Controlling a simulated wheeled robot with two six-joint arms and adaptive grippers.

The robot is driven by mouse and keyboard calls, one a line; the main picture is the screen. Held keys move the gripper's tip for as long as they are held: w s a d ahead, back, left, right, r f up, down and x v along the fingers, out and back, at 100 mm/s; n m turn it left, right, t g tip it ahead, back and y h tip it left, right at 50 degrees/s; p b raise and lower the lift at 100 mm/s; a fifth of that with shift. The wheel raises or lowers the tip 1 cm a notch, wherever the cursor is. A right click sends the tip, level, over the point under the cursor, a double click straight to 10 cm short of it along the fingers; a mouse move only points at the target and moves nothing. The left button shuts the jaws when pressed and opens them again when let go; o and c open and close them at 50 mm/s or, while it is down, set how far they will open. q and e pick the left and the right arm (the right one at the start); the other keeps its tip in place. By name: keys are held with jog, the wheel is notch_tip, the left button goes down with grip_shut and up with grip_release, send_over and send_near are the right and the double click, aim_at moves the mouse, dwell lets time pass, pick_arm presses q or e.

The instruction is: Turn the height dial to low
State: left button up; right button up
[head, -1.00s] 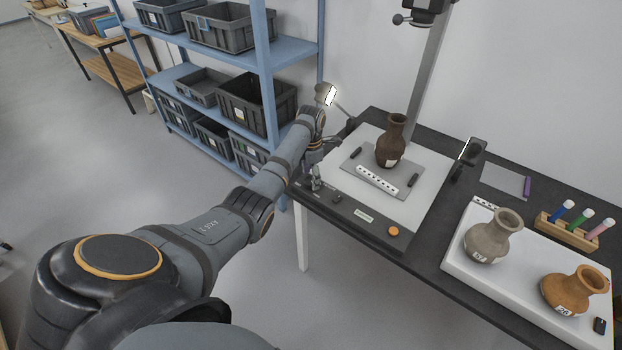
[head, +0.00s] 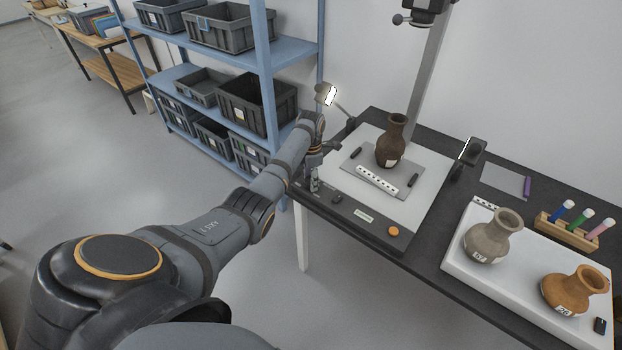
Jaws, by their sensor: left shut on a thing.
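My left gripper (head: 315,184) reaches down to the left end of the dark control panel (head: 376,224) at the front of the copy stand. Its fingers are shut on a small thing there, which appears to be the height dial. The fingers hide the dial, so its setting cannot be read. A small dark knob (head: 337,197) shows on the panel just right of the fingers. Further right are a pale label (head: 363,215) and an orange button (head: 393,231). My right gripper is not in view.
A dark brown vase (head: 390,145) stands on the stand's grey mat, behind a white scale bar (head: 377,180). A lamp (head: 327,95) rises close behind my left wrist.

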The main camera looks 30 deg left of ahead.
pick_arm(q)
jog(key=shift+r+m+p, duration=0.2)
jog(key=shift+m+p, duration=0.7)
jog(key=shift+p, duration=0.1)
jog(key=shift+m+p, duration=0.7)
jog(key=shift+m, duration=0.1)
jog(key=m+p, duration=0.1)
jog(key=m, duration=0.1)
jog(key=shift+m+p, duration=0.3)
jog(key=shift+m, duration=0.1)
jog(key=m+p, duration=0.1)
jog(key=m, duration=0.1)
jog(key=shift+f+m, duration=0.1)
jog(key=shift+m, duration=0.2)
jog(key=m, duration=0.2)
jog(key=shift+m+p, duration=0.35)
jog(key=shift+m, duration=0.05)
jog(key=m, duration=0.3)
jog(key=shift+m+p, duration=0.3)
jog(key=m, duration=0.6)
jog(key=shift+f+p, duration=0.1)
jog(key=shift+p, duration=0.2)
jog(key=m, duration=0.6)
jog(key=shift+m, duration=0.4)
jog(key=m, duration=1.3)
jog(key=shift+m, duration=0.3)
jog(key=m, duration=0.6)
